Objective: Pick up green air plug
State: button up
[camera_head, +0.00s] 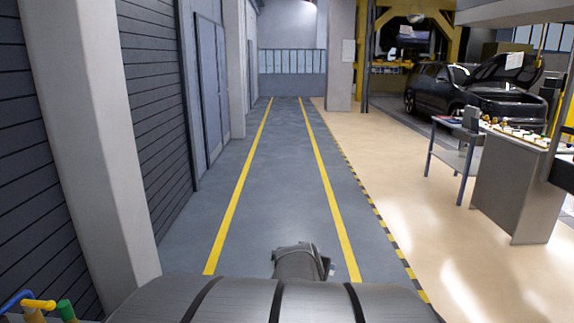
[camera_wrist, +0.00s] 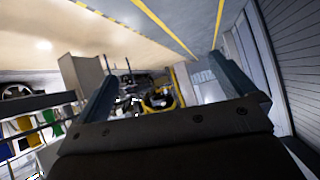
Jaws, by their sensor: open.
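A green cylindrical piece (camera_head: 66,310), which looks like the green air plug, stands at the bottom left corner of the head view. It is beside a yellow piece (camera_head: 38,303) and a blue one (camera_head: 14,299); its lower part is cut off. In the wrist view a green piece (camera_wrist: 58,130) shows at the left edge among yellow and blue ones; I cannot tell if it is the same. My gripper (camera_wrist: 163,70) is open and empty, its two fingers wide apart, away from these pieces. The head view does not show its fingers.
A grey aisle floor (camera_head: 270,180) with yellow lines runs ahead, clear. A grey shuttered wall (camera_head: 155,120) and a pale pillar (camera_head: 95,140) stand left. At right are a grey cabinet (camera_head: 512,190) with small coloured items on top, a table (camera_head: 455,155) and a dark car (camera_head: 440,90).

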dwell(0.3)
jog(key=c, duration=1)
jog(key=shift+o, duration=0.2)
